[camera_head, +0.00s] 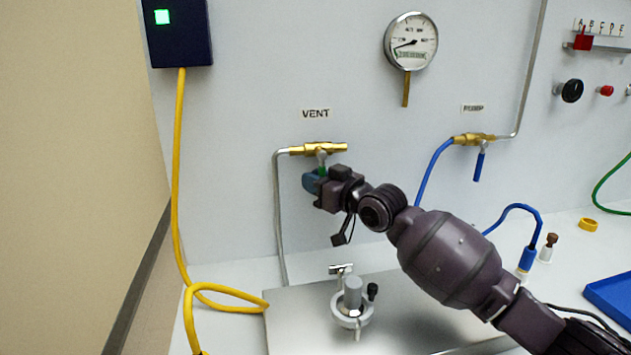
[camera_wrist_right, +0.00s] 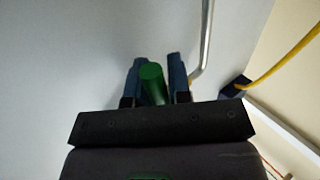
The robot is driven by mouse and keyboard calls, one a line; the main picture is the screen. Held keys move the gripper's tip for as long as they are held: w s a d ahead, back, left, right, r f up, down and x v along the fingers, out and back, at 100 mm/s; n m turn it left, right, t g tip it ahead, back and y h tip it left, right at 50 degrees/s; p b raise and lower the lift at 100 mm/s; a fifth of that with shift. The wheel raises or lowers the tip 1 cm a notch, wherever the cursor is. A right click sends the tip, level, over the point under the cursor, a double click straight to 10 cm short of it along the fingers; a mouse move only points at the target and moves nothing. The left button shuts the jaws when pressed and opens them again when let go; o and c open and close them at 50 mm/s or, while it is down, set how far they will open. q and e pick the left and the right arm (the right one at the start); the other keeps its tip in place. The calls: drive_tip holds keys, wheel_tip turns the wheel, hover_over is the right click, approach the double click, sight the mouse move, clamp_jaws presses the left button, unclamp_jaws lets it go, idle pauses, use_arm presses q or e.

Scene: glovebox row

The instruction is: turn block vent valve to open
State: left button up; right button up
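The vent valve (camera_head: 318,149) is a brass body on the wall under a "VENT" label, with a grey pipe bending down from its left end. Its green handle (camera_head: 322,171) hangs roughly downward, across the horizontal body, and is partly hidden by my gripper. My right gripper (camera_head: 313,181) is at this handle, coming from the lower right. In the right wrist view the green handle (camera_wrist_right: 153,84) stands between the two blue fingers, slightly tilted to them. A thin gap seems to show on its right side; I cannot tell whether both fingers touch it. My left gripper is not in view.
The pump valve (camera_head: 474,139) with a blue handle is to the right. A gauge (camera_head: 411,42) hangs above. A clamp-like fitting (camera_head: 352,302) stands on the metal plate (camera_head: 290,330) below my arm. A yellow cable (camera_head: 179,180) runs down the left. A blue tray (camera_head: 612,298) is far right.

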clamp_jaws()
drive_tip(key=d+n+h, duration=0.1)
drive_tip(key=d+n+g+h+p, duration=0.1)
drive_tip(key=n, duration=0.1)
drive_tip(key=d+n+g+h+p, duration=0.1)
drive_tip(key=n, duration=0.1)
drive_tip(key=shift+w+d+r+h, duration=0.25)
drive_tip(key=shift+w+h, duration=0.05)
drive_tip(key=shift+w, duration=0.05)
idle(0.3)
idle(0.4)
drive_tip(key=o, duration=0.5)
unclamp_jaws()
drive_tip(key=shift+p, duration=0.3)
